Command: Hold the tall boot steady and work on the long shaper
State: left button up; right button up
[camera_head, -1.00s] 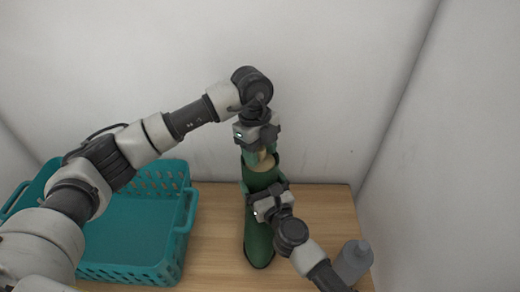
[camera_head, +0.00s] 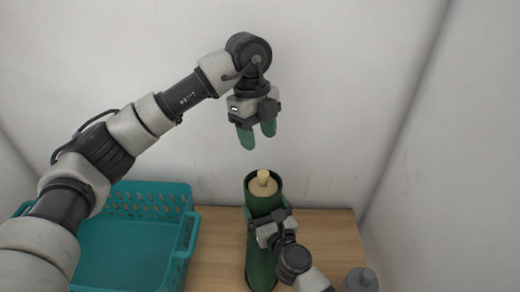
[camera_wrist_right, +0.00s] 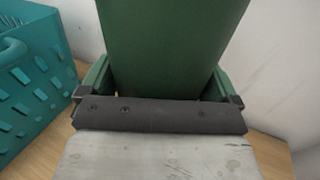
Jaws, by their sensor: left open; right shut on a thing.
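The tall green boot (camera_head: 262,262) stands upright on the wooden table, and its shaft also fills the top of the right wrist view (camera_wrist_right: 172,45). The long shaper (camera_head: 263,183) sits inside the boot's opening; only its pale top and knob show, and the rest is hidden in the shaft. My left gripper (camera_head: 257,138) is open and empty above the boot, its green fingertips pointing down and apart from the knob. My right gripper (camera_head: 266,224) is shut on the boot's shaft below the rim, one finger on each side in the right wrist view (camera_wrist_right: 160,85).
A teal basket (camera_head: 187,235) stands left of the boot, and its side shows in the right wrist view (camera_wrist_right: 35,80). White walls close in behind and right. Bare table (camera_head: 335,232) lies right of the boot.

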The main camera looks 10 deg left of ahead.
pick_arm(q)
jog(key=shift+r, duration=0.35)
pick_arm(e)
jog(key=o, duration=0.4)
jog(key=shift+o, duration=0.2)
